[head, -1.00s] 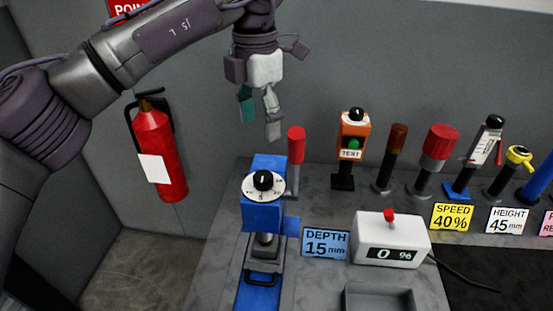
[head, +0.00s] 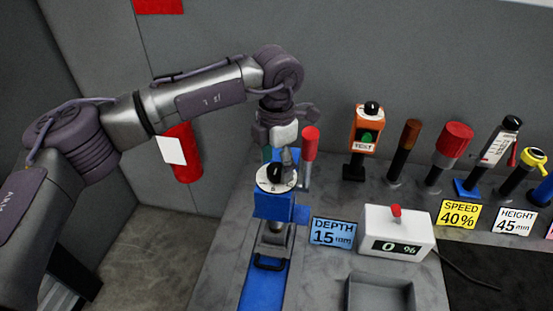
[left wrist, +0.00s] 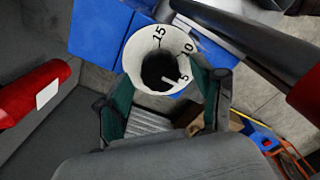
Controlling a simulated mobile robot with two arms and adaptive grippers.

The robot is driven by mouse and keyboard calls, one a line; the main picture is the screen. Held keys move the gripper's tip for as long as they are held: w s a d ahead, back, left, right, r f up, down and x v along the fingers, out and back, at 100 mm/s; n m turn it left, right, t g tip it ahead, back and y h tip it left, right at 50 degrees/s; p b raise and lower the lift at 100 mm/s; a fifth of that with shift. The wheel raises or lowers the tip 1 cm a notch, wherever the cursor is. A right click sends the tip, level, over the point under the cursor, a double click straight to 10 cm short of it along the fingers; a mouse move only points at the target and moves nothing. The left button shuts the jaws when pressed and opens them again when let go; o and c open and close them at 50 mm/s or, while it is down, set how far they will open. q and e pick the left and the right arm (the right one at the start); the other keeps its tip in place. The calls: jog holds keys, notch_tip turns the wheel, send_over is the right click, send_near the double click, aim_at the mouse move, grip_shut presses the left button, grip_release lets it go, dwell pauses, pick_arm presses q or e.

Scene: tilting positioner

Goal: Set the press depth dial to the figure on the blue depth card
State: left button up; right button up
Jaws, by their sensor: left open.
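The press depth dial (head: 264,186) is a white disc with a black knob (head: 275,172) on top of the blue press (head: 272,207). In the left wrist view the dial (left wrist: 138,50) shows 15, 10 and 5, and a light mark on the knob (left wrist: 157,68) lies near the 5. My left gripper (head: 281,158) is open, pointing down at the dial. In the left wrist view its fingers stand on either side of the knob; I cannot tell whether they touch it. The blue depth card (head: 332,232) reads DEPTH 15 mm. My right gripper is not in view.
A red-topped lever (head: 310,141) stands close behind the dial. To the right are a white box (head: 398,228) showing 0 %, a grey tray (head: 380,282), an orange TEST box (head: 364,130) and several handles. A fire extinguisher (head: 186,168) hangs on the wall.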

pick_arm(q)
jog(key=shift+f, duration=0.45)
jog(key=shift+c, duration=0.3)
